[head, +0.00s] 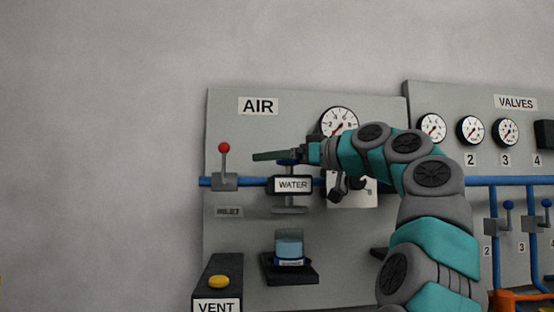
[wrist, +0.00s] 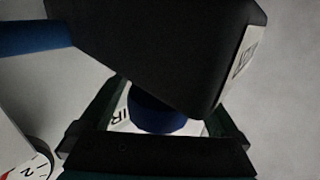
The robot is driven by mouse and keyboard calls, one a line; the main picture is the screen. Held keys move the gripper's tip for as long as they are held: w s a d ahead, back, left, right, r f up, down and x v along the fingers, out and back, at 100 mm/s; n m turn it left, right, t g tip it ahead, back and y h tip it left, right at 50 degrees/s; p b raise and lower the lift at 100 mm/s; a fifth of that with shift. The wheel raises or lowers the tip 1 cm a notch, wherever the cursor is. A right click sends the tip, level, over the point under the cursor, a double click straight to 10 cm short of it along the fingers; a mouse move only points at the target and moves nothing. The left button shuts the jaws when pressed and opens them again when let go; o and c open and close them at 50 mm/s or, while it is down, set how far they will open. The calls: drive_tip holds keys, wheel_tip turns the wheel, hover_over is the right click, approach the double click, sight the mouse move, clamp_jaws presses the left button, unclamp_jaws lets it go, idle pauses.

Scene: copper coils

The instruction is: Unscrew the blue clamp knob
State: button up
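The blue clamp knob (wrist: 158,116) shows in the wrist view between the two fingers of my gripper (wrist: 165,98). Gaps with a pale label behind show on both sides of it, so the fingers look open and apart from it. A dark housing covers part of the knob and the right fingertip. In the head view my gripper (head: 277,156) reaches left, level with the top of the WATER box (head: 293,185). Only a small bit of the blue knob (head: 287,162) shows there, under the green finger.
A blue pipe (head: 258,181) runs across the panel, with a red-ball lever (head: 224,149) on the left. A gauge (head: 340,122) is behind my arm. Below are a blue-filled cup (head: 289,246) on a black shelf and a VENT box (head: 218,283) with a yellow button.

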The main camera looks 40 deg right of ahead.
drive_tip(key=shift+s+d, duration=0.1)
drive_tip(key=shift+s, duration=0.05)
drive_tip(key=v, duration=0.7)
drive_tip(key=shift+s, duration=0.25)
